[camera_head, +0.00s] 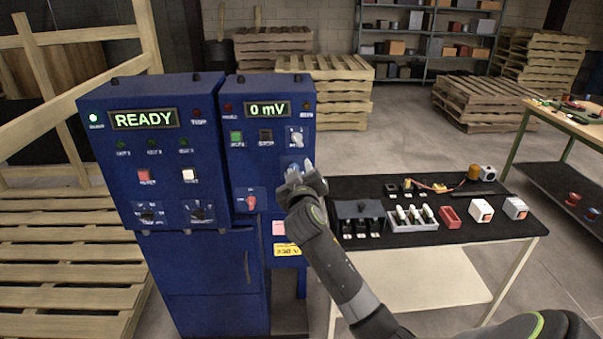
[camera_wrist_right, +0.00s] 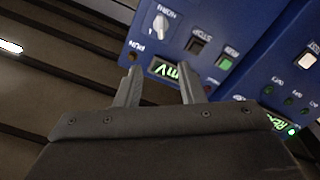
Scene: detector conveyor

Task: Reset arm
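My right arm reaches up from the lower right in the head view. Its gripper (camera_head: 298,176) is in front of the lower right part of the right-hand blue control panel (camera_head: 260,155), partly hiding it. In the right wrist view the two fingers of the right gripper (camera_wrist_right: 158,84) are apart with nothing between them. I cannot tell whether the fingers touch the panel. My left gripper is not in view.
The left panel (camera_head: 163,185) shows READY with a green lamp. Pallets (camera_head: 480,100) and shelves stand behind. Open floor lies behind the table.

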